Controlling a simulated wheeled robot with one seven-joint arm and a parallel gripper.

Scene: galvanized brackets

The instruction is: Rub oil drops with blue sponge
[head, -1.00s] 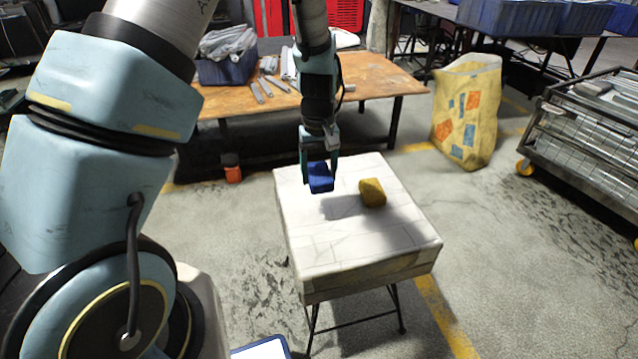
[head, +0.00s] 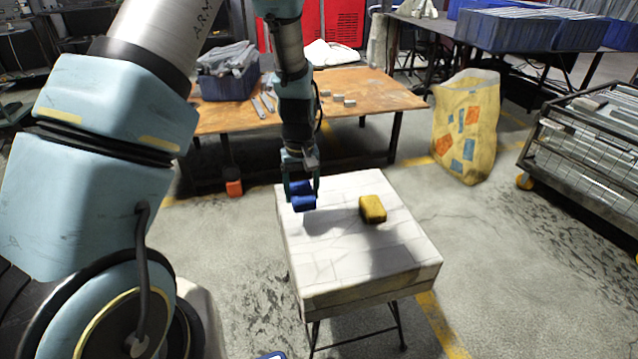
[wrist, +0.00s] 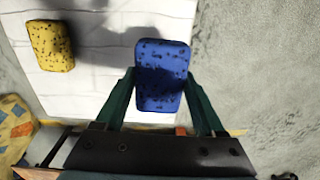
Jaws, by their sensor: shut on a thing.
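My gripper (head: 302,194) is shut on the blue sponge (head: 303,204), holding it over the left part of the white stool top (head: 340,262). In the wrist view the blue sponge (wrist: 162,76) sits between the two green fingers, its speckled face showing. A shadow lies on the top near it; I cannot tell whether the sponge touches the surface. A yellow sponge (head: 373,209) rests on the stool top to the right, and it also shows at the upper left of the wrist view (wrist: 50,46). I cannot make out any oil drops.
A wooden workbench (head: 370,92) with a blue bin (head: 228,84) and metal pieces stands behind the stool. A yellow bag (head: 466,128) and a wheeled metal cart (head: 585,140) stand to the right. An orange object (head: 234,188) is on the floor. The stool top's front is clear.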

